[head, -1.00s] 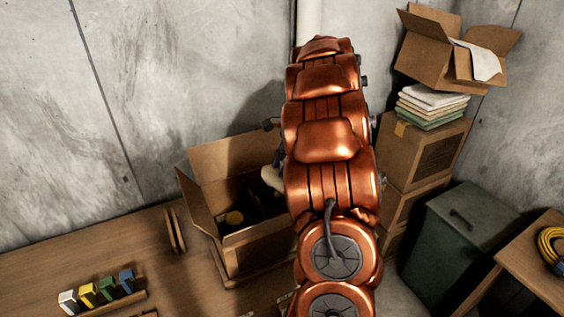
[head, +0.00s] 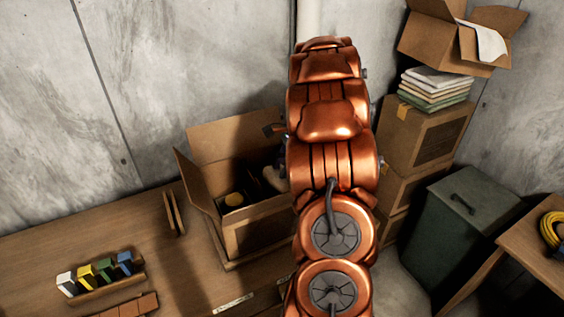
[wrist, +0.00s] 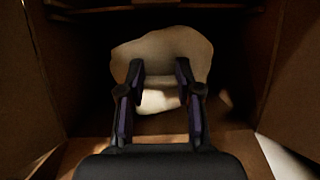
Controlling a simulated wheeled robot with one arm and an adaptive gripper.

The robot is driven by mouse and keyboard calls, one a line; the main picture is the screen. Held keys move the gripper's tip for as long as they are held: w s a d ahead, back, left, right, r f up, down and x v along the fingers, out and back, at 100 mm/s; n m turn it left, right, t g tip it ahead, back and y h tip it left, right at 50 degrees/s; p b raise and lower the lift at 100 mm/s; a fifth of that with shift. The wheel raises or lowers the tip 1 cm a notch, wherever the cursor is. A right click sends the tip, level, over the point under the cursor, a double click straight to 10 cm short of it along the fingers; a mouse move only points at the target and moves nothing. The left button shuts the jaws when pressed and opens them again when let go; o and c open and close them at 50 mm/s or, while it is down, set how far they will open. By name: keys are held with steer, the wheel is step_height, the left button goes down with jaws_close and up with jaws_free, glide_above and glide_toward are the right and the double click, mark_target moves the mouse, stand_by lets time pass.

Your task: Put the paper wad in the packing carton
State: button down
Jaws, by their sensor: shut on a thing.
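The paper wad (wrist: 160,48) is a pale cream, rounded lump in the wrist view. My gripper (wrist: 160,76) is shut on it, with a dark finger on each side of its near edge. In the head view a small part of the wad (head: 273,179) shows beside my copper arm, within the opening of the packing carton (head: 256,234). The carton stands open on the table with flaps raised, and its brown walls surround the gripper in the wrist view. My arm hides the carton's right side and most of the gripper in the head view.
Colored blocks (head: 104,270) stand in a rack on the table (head: 40,255) at lower left. Stacked boxes (head: 418,140) and a green bin (head: 455,220) stand to the right of my arm.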

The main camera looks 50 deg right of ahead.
steer(key=shift+f+b, duration=0.5)
steer(key=shift+f, duration=1.75)
steer(key=c, duration=0.7)
jaws_free()
steer(key=shift+r, duration=0.1)
step_height(320, 180, up, 16)
steer(key=p, duration=0.8)
steer(key=shift+a, duration=0.1)
